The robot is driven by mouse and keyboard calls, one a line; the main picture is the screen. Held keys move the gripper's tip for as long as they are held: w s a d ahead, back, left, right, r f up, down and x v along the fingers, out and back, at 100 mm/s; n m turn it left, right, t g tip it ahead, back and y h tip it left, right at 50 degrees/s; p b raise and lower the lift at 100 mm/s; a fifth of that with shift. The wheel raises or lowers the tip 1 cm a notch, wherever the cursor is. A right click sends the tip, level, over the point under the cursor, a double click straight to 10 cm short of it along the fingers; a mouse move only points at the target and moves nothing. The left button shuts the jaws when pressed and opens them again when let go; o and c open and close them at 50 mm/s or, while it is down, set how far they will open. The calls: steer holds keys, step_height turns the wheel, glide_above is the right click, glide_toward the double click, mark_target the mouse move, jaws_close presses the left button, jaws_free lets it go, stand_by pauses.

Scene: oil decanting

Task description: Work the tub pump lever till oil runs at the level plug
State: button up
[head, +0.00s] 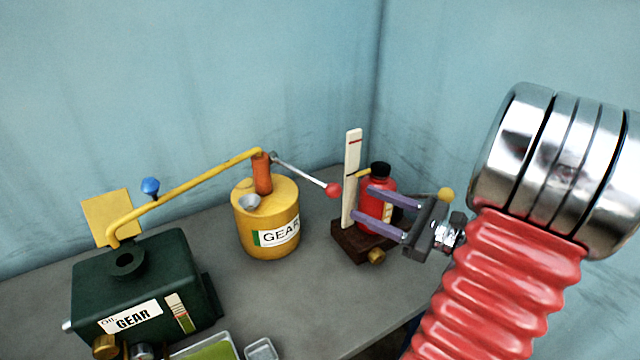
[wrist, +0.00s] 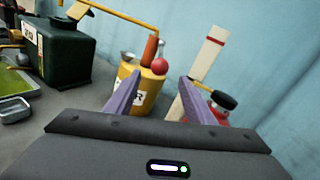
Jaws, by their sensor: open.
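The yellow tub pump (head: 262,222), labelled GEAR, stands on the bench with an orange column (head: 262,172) on top. Its lever (head: 300,171) slopes down to the right to a red knob (head: 333,190). A yellow pipe (head: 190,188) runs left to the dark green gear box (head: 140,285). A brass plug (head: 105,346) and a silver fitting (head: 142,350) sit low on the box's front; I see no oil running there. My gripper (head: 361,203) is open and empty, right of the knob. In the wrist view the red knob (wrist: 160,66) appears between the purple fingers, beyond their tips.
A tray (head: 232,341) and a small dish (head: 261,349) lie at the front. Blue walls close the back and right.

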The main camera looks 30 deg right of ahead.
mark_target(319, 185)
steer(key=shift+w+a, duration=0.1)
steer(key=shift+x, duration=6.8)
steer(key=shift+c, duration=0.2)
jaws_close()
steer(key=shift+r, duration=0.15)
